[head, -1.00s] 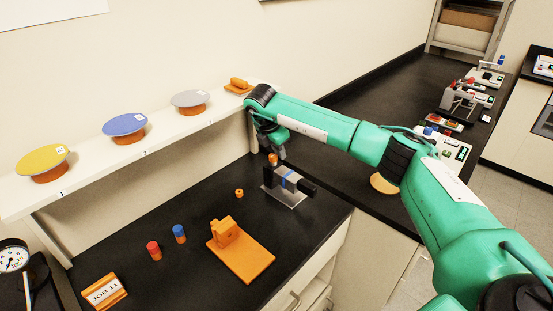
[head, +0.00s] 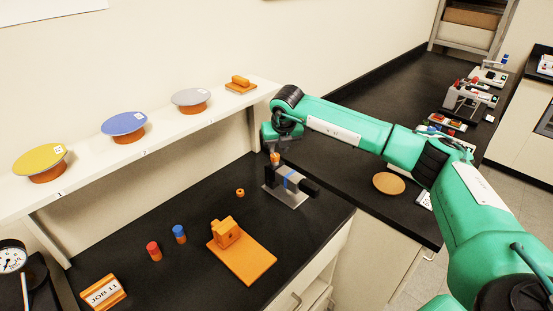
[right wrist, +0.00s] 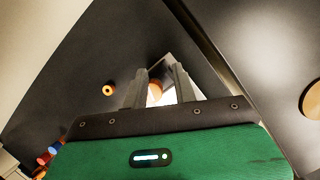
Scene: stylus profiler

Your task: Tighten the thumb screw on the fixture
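In the right wrist view, the screw's orange head (right wrist: 154,93) shows between the two grey fingertips, nearer the left one. The fingers are apart, with the pale plate visible in the gap; I see no grip on the screw. My left gripper is not in view.
An orange ring (head: 240,192), an orange stand (head: 243,258), a blue cylinder (head: 179,233), a red cylinder (head: 154,251) and a JOB 11 sign (head: 104,293) occupy the bench left. A shelf (head: 75,186) with coloured discs runs behind. A tan disc (head: 388,183) lies right.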

